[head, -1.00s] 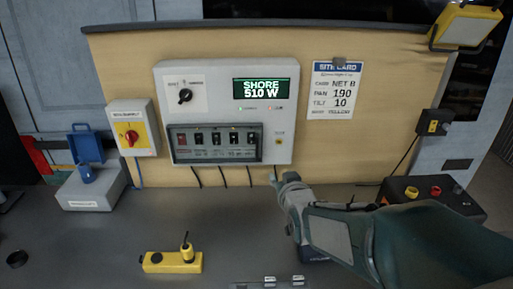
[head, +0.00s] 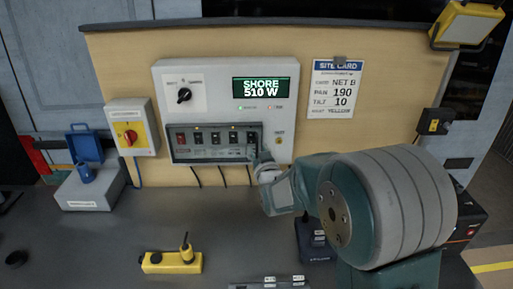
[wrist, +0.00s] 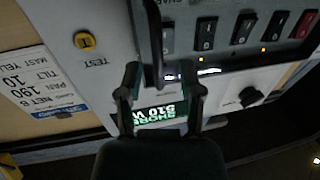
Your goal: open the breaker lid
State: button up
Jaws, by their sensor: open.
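The breaker lid (head: 213,154) is a clear, dark-framed cover at the breaker row, low on the white power panel (head: 218,108). Several breaker switches (head: 215,138) show there in the head view. I cannot tell if the lid is fully shut or ajar. My gripper (head: 257,150) is at the right end of the lid, partly hidden by its own wrist. In the wrist view, which is upside down, my gripper (wrist: 162,88) has two spread fingers with nothing clearly held. A dark upright bar (wrist: 153,40) at the breaker row's end shows between them; contact is unclear.
A yellow test button (wrist: 85,41) is beside the breaker row. A rotary knob (head: 184,95) and the lit display (head: 265,91) are above it. A red-knobbed switch box (head: 131,132) hangs at left. A yellow device (head: 172,262) lies on the bench (head: 110,235).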

jog(key=shift+w+a, duration=0.15)
jog(key=shift+w, duration=0.75)
grip_shut()
